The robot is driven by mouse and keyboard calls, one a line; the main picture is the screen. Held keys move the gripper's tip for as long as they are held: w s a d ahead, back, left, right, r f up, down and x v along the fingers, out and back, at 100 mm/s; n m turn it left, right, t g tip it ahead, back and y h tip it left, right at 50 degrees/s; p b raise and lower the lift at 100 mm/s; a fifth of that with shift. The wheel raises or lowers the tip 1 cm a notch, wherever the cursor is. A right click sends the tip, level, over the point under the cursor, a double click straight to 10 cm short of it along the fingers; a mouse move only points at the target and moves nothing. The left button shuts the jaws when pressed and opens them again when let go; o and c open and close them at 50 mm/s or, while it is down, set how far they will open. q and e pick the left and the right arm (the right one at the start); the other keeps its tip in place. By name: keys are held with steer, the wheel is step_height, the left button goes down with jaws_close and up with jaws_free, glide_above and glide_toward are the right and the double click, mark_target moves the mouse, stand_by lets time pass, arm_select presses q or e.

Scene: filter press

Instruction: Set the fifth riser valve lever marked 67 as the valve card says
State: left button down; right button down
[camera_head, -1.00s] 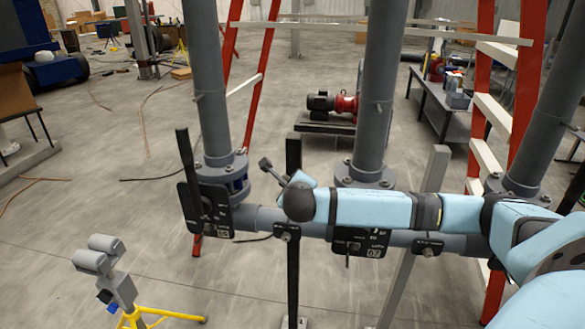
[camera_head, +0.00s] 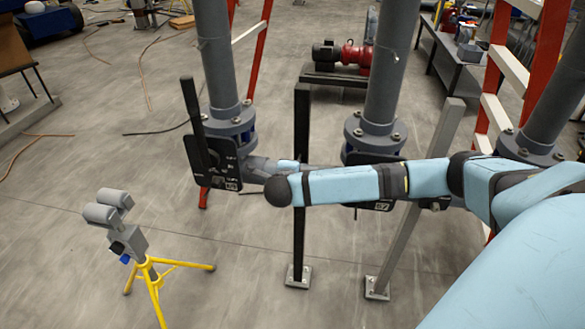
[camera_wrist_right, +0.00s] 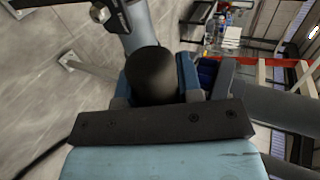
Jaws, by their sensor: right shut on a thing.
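The valve plate marked 67 (camera_head: 381,206) hangs below the middle riser (camera_head: 390,80) in the head view, mostly behind my right arm. Its lever cannot be made out there. In the wrist view, my right gripper (camera_wrist_right: 154,88) is close to a blue valve body (camera_wrist_right: 205,75). A dark rounded piece, which looks like the lever's end (camera_wrist_right: 154,72), sits between its blue-grey fingers. The fingers are shut on it. The lever's angle is hidden. My left gripper is in neither view. No valve card can be made out.
The left riser's valve has an upright black lever (camera_head: 194,120). A dark post (camera_head: 301,190) and a grey post (camera_head: 415,215) stand under the pipe. A yellow tripod (camera_head: 155,283) stands front left. A red ladder (camera_head: 490,100) and a bench (camera_head: 450,60) are behind.

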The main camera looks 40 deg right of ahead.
steer(key=shift+s+f, duration=0.15)
steer(key=shift+f, duration=0.1)
steer(key=c, duration=0.8)
jaws_free()
steer(key=b+v, duration=0.1)
steer(key=v, duration=1.2)
steer(key=shift+s+a+r+b, duration=0.1)
steer(key=shift+a+r+b, duration=0.1)
steer(key=shift+b, duration=0.2)
steer(key=shift+f, duration=0.1)
